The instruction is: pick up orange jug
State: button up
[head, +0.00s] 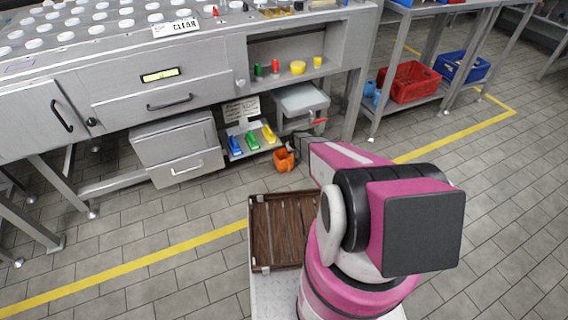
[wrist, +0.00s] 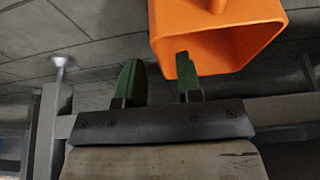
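The orange jug (head: 283,161) is low beside the grey bench, just left of the end of my arm in the head view. In the wrist view the orange jug (wrist: 215,45) fills the top right, with its open mouth facing the camera. My gripper (wrist: 157,60) has two green fingers standing apart. The left finger is outside the jug, and the right finger overlaps the jug's mouth. The jug's left side lies near the gap between the fingers; contact cannot be told. In the head view my gripper (head: 295,150) is small and partly hidden by my arm.
The grey bench (head: 190,75) with drawers and shelves stands behind the jug. A low shelf (head: 250,146) holds blue, green and yellow items. A red crate (head: 408,82) and a blue crate (head: 462,67) sit on a rack at right. Tiled floor is open in front.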

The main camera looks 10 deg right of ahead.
jog(key=x, duration=0.2)
jog(key=shift+w+f, duration=0.15)
jog(key=shift+f, duration=0.15)
grip_shut()
jog(key=shift+r, duration=0.1)
